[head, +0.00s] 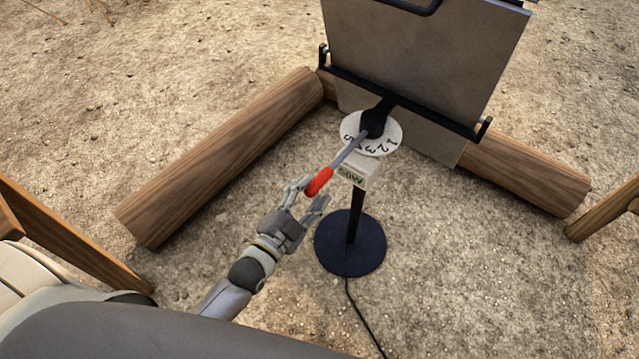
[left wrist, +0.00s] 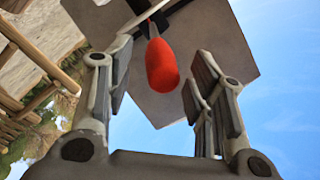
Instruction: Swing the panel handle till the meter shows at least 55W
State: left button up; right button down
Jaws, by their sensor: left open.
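The solar panel (head: 410,65) is held tilted in a black bracket on a stand. A white numbered dial (head: 384,141) sits below it. A handle with a grey shaft and a red grip (head: 319,182) points down and left from the dial. The meter (head: 357,171) is a small pale box with a greenish display, too small to read. My left gripper (head: 312,191) is open at the red grip, one finger on each side. In the left wrist view the red grip (left wrist: 162,66) hangs between the open fingers, with gaps beside it. My right gripper is not in view.
The stand's round dark base (head: 350,243) rests on gravelly ground, with a black cable (head: 362,318) running toward me. Logs lie on the left (head: 225,155) and right (head: 525,173) of the panel. Wooden furniture parts (head: 75,235) stand at the left edge.

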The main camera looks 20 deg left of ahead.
aim_at(319, 182)
pick_arm(q)
jog(key=shift+b+x, duration=0.55)
jog(key=shift+x, duration=1.6)
jog(key=shift+c, duration=0.3)
grip_shut()
